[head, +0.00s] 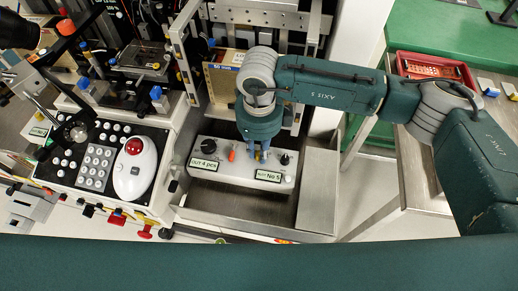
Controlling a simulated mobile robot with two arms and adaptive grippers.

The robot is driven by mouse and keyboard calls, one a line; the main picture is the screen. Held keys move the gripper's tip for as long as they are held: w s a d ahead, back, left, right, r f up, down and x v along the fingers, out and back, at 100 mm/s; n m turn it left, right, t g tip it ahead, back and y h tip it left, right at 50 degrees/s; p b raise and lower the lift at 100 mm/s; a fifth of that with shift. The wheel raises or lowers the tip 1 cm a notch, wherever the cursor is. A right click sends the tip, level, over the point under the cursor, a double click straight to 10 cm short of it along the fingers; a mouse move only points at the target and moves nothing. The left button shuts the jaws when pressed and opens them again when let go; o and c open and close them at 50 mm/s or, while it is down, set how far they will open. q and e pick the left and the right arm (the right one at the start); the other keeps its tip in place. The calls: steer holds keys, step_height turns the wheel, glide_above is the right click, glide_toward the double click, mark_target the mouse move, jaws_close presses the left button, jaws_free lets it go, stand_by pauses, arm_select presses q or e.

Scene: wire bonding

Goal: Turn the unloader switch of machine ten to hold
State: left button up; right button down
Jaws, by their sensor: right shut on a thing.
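A pale control box (228,175) with a row of knobs and switches stands at the centre. A black knob (208,146) is at its left, an orange-red switch (231,155) left of the middle, and another black knob (285,158) at its right. My right gripper (263,156) points down onto the box between the orange-red switch and the right knob. Its fingers are shut on a small switch there, mostly hidden by them. I cannot read which way that switch is turned. My left gripper is not in view.
Labels on the box read "OUT 4 pcs" (204,164) and what looks like "No 5" (269,176). To the left is a keypad panel (95,165) with a white trackball unit (134,168). Machine frames stand close behind.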

steer(key=c, duration=1.9)
jaws_free()
steer(key=shift+w+r, duration=0.15)
steer(key=shift+d, duration=0.1)
step_height(320, 180, up, 12)
steer(key=shift+f, duration=0.1)
